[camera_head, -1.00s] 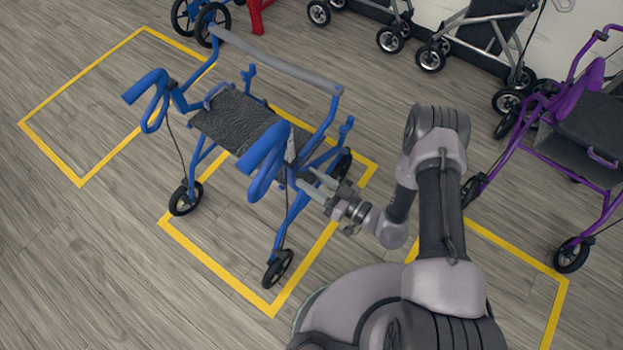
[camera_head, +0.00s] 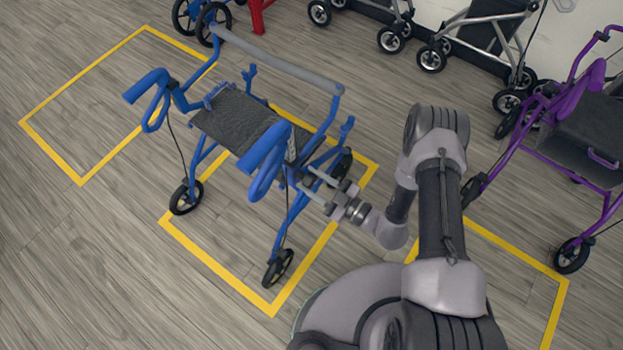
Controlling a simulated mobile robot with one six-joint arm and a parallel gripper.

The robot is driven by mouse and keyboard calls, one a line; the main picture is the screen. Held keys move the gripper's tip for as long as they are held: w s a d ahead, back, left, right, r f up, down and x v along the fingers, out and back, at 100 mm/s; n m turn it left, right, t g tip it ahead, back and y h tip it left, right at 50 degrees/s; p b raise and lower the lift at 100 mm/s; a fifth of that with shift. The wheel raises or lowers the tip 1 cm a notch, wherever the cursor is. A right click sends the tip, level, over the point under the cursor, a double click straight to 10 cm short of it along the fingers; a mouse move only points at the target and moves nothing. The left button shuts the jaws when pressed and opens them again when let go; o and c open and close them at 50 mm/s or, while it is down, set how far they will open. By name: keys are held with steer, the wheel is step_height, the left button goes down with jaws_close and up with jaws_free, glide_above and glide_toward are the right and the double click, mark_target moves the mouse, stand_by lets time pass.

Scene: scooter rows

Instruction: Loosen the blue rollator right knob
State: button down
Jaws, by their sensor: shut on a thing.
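The blue rollator (camera_head: 300,200) stands upright on the floor, with a dark seat, a grey backrest bar and two blue handles. My gripper (camera_head: 308,178) reaches in from the right at its near right upright, just beside the nearer blue handle (camera_head: 268,160). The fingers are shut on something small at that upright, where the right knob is. The knob itself is hidden between the fingers and too small to make out.
Yellow floor outlines (camera_head: 235,283) mark bays, one under the blue rollator. A purple rollator (camera_head: 590,150) stands at the right. Grey rollators (camera_head: 487,35) line the back wall. The floor left of the blue rollator is clear.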

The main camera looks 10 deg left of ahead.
steer(key=n, duration=0.7)
steer(key=shift+s+f, duration=0.1)
steer(key=shift+s, duration=0.05)
steer(key=n+p, duration=0.1)
steer(key=n, duration=0.5)
steer(key=shift+f+n, duration=0.15)
steer(key=shift+n, duration=0.15)
steer(key=n+p, duration=0.1)
steer(key=n, duration=0.5)
steer(key=shift+f, duration=0.15)
steer(key=n+p, duration=0.1)
steer(key=n, duration=0.5)
steer(key=shift+f+n, duration=0.1)
steer(key=shift+n, duration=0.3)
steer(key=c, duration=0.8)
jaws_free()
steer(key=shift+c, duration=0.2)
